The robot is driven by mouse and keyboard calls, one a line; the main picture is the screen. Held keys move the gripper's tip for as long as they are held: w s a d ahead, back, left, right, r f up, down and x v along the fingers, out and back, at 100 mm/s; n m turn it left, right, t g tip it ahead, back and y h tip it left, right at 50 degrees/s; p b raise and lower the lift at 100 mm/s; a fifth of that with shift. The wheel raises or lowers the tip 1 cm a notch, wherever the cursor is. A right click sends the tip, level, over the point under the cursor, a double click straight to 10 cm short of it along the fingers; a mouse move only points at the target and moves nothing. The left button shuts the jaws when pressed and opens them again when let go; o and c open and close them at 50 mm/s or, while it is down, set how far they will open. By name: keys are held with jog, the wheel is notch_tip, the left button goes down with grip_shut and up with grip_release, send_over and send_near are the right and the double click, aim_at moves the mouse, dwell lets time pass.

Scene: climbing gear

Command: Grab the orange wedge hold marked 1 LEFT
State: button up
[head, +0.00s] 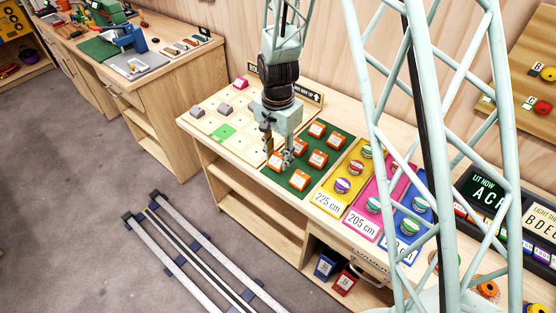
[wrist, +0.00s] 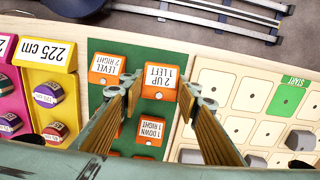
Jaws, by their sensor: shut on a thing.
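The orange wedge hold (wrist: 161,78) has a white label that reads 2 UP 1 LEFT, upside down in the wrist view. It is at the edge of the green mat (wrist: 116,47) beside the hold board. My gripper (wrist: 158,90) has one finger on each side of this hold and is shut on it. In the head view my gripper (head: 278,155) points down at the mat, with the orange hold (head: 275,161) between its fingers. I cannot tell whether the hold is clear of the mat.
Close by are orange holds marked LEVEL 2 RIGHT (wrist: 106,68) and 1 DOWN 1 RIGHT (wrist: 151,130). More sit on the mat. The pale grid board (head: 205,122) with a green START square (head: 224,131) is to the left in the head view. Coloured height trays (head: 343,180) stand right.

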jog(key=shift+r, duration=0.4)
jog(key=s+d, duration=0.1)
jog(key=s, duration=0.6)
jog(key=s+d+r, duration=0.1)
jog(key=s+d, duration=0.1)
jog(key=s, duration=0.6)
jog(key=shift+s+d+r, duration=0.15)
jog(key=shift+s+d, duration=0.15)
